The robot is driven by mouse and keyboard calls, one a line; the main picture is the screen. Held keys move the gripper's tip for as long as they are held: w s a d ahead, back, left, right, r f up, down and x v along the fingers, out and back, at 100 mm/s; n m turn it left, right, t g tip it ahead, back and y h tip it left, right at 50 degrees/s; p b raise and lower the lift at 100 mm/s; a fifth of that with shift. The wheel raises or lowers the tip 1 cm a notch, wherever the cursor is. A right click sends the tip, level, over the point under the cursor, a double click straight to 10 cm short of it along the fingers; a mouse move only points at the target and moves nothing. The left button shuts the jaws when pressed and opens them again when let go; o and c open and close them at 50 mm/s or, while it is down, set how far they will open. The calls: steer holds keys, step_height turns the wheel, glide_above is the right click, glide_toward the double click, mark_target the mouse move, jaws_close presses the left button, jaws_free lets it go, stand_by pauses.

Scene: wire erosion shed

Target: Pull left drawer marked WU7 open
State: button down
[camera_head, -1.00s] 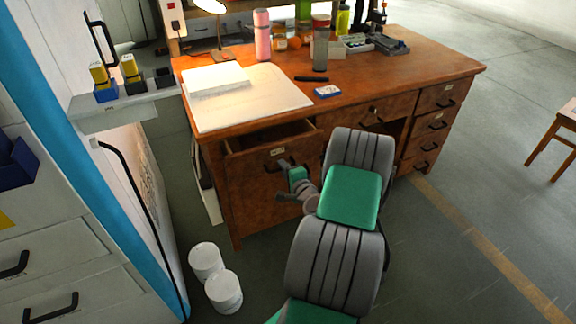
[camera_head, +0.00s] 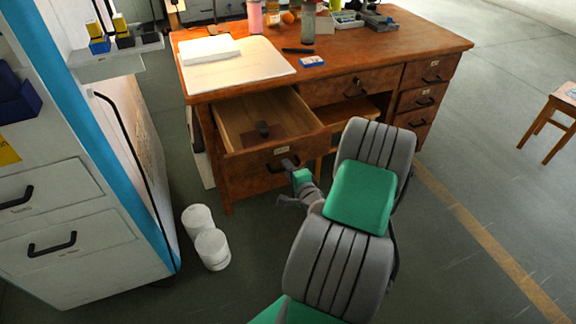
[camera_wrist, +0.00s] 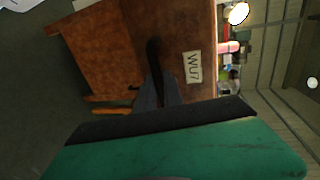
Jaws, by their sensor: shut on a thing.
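The left drawer (camera_head: 246,171) of the wooden desk stands well out from the desk, its inside showing from above. In the wrist view the drawer front (camera_wrist: 188,25) carries a white label reading WU7 (camera_wrist: 193,67). The drawer's dark handle (camera_wrist: 153,52) is between the fingers of my gripper (camera_wrist: 156,88). My gripper (camera_head: 290,164) is shut on this handle at the drawer front, and the fingers partly hide it.
The desk top (camera_head: 385,45) holds a white board (camera_head: 235,68), bottles and small items. A grey cabinet (camera_head: 60,215) is at the left. The floor at right is open, with a stool (camera_head: 556,120).

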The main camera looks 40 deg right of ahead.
steer(key=shift+s+a, duration=0.1)
stand_by(0.3)
steer(key=c, duration=1.5)
jaws_free()
steer(key=v, duration=0.8)
steer(key=shift+p, duration=0.35)
